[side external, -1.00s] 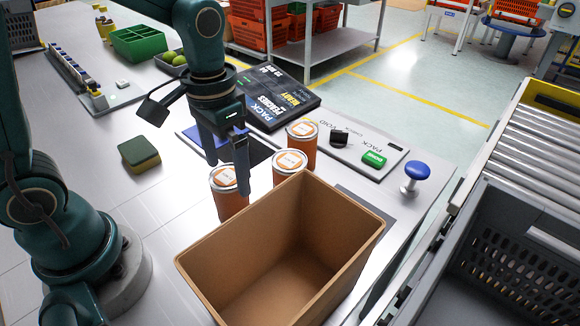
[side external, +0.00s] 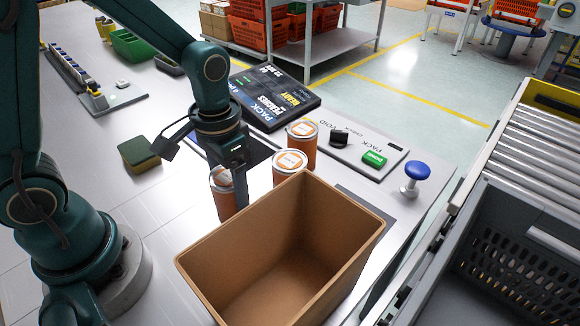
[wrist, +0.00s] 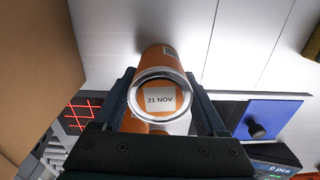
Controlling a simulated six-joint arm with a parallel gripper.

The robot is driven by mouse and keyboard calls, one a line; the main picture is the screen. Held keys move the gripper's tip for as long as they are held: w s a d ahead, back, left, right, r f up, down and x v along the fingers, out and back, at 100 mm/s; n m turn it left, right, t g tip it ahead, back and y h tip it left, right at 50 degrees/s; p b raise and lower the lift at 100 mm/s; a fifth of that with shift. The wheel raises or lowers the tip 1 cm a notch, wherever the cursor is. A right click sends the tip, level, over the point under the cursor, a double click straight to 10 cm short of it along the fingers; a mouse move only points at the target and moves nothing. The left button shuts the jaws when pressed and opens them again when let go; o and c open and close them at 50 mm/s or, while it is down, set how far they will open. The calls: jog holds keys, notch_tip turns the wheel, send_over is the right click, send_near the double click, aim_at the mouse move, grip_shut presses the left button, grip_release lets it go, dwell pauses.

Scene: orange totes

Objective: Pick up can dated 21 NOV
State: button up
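An orange can with a white top label reading 21 NOV (wrist: 160,99) stands between the two fingers of my gripper (wrist: 160,75) in the wrist view. The fingers are on either side of it, with slim gaps visible near the tips, so my gripper looks open around it. In the side view my gripper (side external: 232,188) is low at the leftmost can (side external: 222,205) and partly hides it. Two other orange cans with white lids stand nearby, a middle one (side external: 289,162) and a far one (side external: 302,140); their dates are not readable.
An open brown box (side external: 200,262) stands close in front of the cans. A green and brown sponge (side external: 139,153) sits left on the bench.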

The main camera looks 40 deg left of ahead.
grip_shut()
jog(key=shift+r, duration=0.1)
